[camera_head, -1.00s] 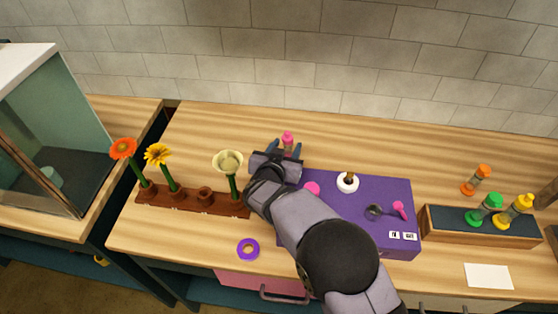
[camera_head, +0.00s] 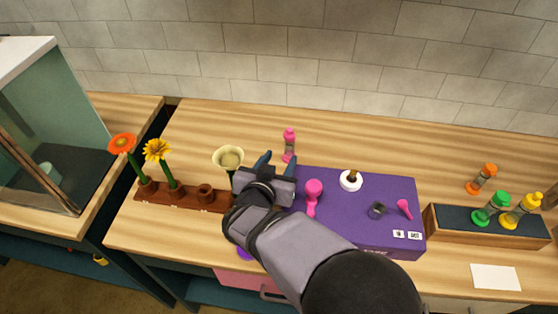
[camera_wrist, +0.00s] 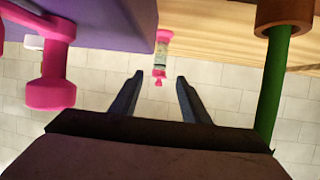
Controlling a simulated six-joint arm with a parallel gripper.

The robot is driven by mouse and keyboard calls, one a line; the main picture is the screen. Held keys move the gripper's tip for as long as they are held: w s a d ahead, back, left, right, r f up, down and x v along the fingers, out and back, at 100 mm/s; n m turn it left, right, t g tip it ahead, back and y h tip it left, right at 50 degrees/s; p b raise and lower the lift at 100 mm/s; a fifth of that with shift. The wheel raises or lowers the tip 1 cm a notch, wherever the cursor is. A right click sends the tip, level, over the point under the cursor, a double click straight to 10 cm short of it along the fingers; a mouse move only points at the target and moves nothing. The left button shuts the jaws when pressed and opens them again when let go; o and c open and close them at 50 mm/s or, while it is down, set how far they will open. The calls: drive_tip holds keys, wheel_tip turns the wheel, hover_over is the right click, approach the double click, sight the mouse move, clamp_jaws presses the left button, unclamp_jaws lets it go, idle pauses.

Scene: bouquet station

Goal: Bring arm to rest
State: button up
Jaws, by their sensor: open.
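My gripper (camera_head: 277,164) is open and empty above the counter, between the cream flower (camera_head: 228,159) and the purple box (camera_head: 335,228). In the wrist view its two fingers (camera_wrist: 157,98) stand apart. A pink-capped bottle (camera_head: 289,146) stands on the counter just behind and to the right of the fingertips. It also shows beyond the fingers in the wrist view (camera_wrist: 161,55), apart from them. My forearm hides part of the box's left side and the counter in front.
A brown rack (camera_head: 217,206) holds an orange flower (camera_head: 122,143) and a yellow flower (camera_head: 157,150). A pink tool (camera_head: 313,194) and white pot (camera_head: 350,181) are on the box. An orange bottle (camera_head: 482,179) stands near a tray (camera_head: 460,232) with green and yellow bottles.

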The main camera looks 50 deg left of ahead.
idle(0.3)
